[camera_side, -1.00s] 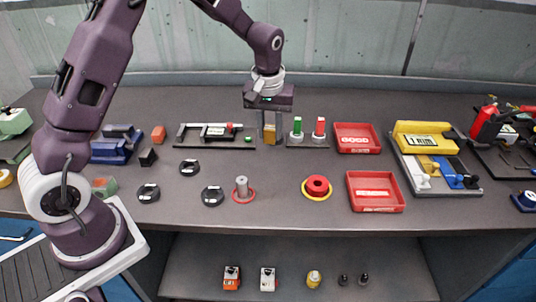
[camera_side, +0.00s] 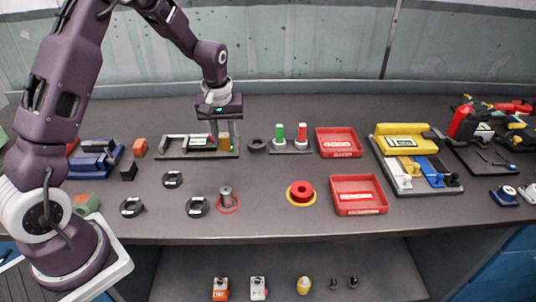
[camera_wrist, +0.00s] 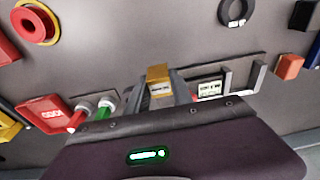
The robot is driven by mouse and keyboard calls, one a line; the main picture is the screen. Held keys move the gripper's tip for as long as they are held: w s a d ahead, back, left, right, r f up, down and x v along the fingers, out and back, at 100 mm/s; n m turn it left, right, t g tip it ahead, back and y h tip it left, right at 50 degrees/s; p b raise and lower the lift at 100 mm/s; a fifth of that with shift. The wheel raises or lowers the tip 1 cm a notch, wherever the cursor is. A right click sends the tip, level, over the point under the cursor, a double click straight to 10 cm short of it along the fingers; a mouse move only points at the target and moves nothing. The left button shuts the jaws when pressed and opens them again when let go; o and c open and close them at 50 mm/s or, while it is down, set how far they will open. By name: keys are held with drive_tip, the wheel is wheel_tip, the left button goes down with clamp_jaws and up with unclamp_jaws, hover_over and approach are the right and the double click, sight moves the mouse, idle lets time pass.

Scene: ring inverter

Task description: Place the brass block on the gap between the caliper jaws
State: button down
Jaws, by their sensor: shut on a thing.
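My gripper (camera_side: 224,143) is shut on the brass block (camera_side: 224,143), which also shows between the fingertips in the wrist view (camera_wrist: 159,88). In the side view the block is at the right part of the caliper (camera_side: 196,142), which lies on a dark board. The wrist view shows the caliper's display and frame (camera_wrist: 210,88) just right of the fingers.
Red trays (camera_side: 338,153) are farther right. An orange block (camera_side: 140,147) and a black block (camera_side: 129,171) lie left.

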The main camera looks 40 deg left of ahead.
sight(228, 166)
wheel_tip(228, 166, down, 7)
drive_tip(key=shift+f, duration=0.1)
drive_tip(key=c, duration=1.1)
unclamp_jaws()
drive_tip(key=shift+f, duration=0.1)
